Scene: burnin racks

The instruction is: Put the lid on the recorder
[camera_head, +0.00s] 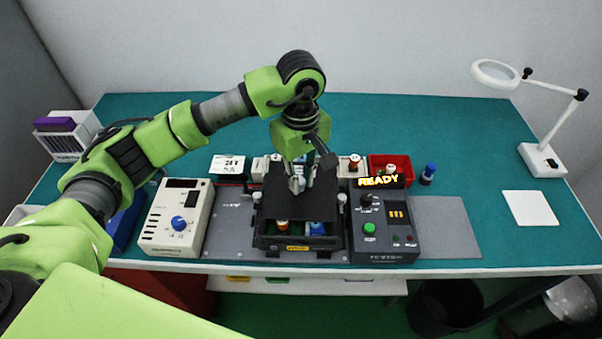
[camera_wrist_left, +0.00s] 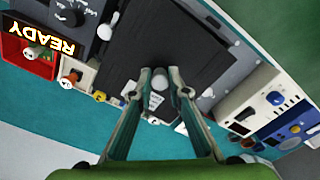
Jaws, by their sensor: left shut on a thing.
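The lid (camera_head: 285,207) is a flat dark plate with a pale knob, held above the black recorder (camera_head: 296,243). Below the lid's front edge the recorder's open inside shows, with an orange-and-white part and a blue part in it. My left gripper (camera_head: 299,184) comes down from above and is shut on the lid's knob. In the left wrist view the gripper (camera_wrist_left: 160,82) has its fingers on either side of the knob, and the lid (camera_wrist_left: 185,45) lies beyond them. The back of the recorder is hidden. My right gripper is out of view.
A cream instrument (camera_head: 176,220) with a blue knob stands left of the recorder. A dark control box (camera_head: 383,240) with a green button and READY sign stands right. A red bin (camera_head: 403,163) and blue-capped bottle (camera_head: 428,175) are behind it. The table's right side is mostly clear.

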